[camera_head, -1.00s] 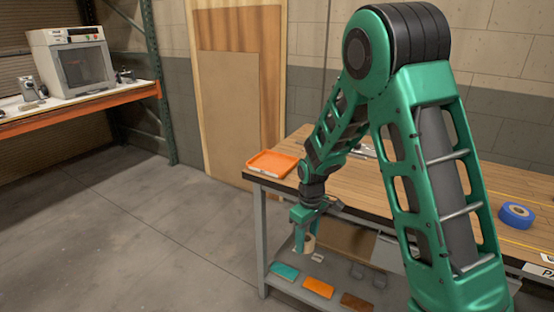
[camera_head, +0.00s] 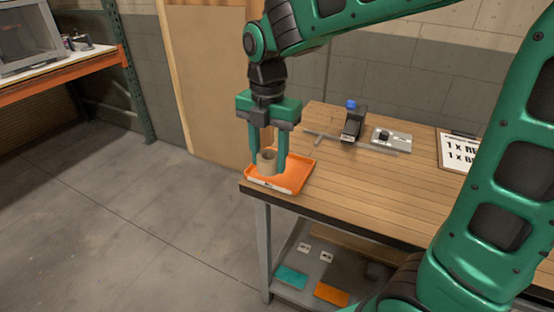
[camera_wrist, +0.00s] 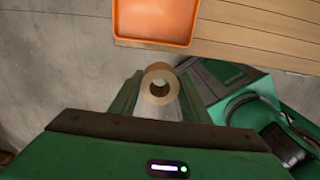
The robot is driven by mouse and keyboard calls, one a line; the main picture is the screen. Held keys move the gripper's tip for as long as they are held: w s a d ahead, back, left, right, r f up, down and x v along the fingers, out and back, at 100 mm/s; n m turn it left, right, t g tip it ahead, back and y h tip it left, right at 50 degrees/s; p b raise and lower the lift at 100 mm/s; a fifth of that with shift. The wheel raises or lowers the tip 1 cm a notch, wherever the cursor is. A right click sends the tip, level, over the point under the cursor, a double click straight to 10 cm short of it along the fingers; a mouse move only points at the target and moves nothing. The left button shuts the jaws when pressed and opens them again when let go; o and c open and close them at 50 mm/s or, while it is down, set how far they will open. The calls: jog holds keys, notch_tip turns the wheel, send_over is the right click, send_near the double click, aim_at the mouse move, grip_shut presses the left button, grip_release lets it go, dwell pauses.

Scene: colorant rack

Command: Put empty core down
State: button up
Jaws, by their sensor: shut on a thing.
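The empty core (camera_head: 266,164) is a short tan cardboard tube, held upright between the two fingers of my gripper (camera_head: 268,160), which points down. In the head view the core overlaps the orange tray (camera_head: 297,176) at the table's left corner; its height above the tray is hard to tell. In the wrist view the core (camera_wrist: 147,85) shows its open round end between the fingers.
The wooden table (camera_head: 390,195) is largely clear right of the tray. A black stand with a blue knob (camera_head: 352,120), a metal plate device (camera_head: 391,139) and a printed sign (camera_head: 458,152) stand toward its back. Teal (camera_head: 291,278) and orange (camera_head: 331,294) pieces lie on the lower shelf.

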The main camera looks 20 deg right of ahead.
jog(key=shift+w, duration=0.35)
jog(key=w+d+f, duration=0.2)
jog(key=w, duration=0.1)
jog(key=w+d+f, duration=0.2)
jog(key=w, duration=0.1)
jog(key=w+d+f, duration=0.2)
jog(key=w, duration=0.1)
jog(key=shift+w+d+f, duration=0.25)
jog(key=shift+f, duration=2.1)
jog(key=shift+f, duration=0.1)
jog(key=o, duration=1)
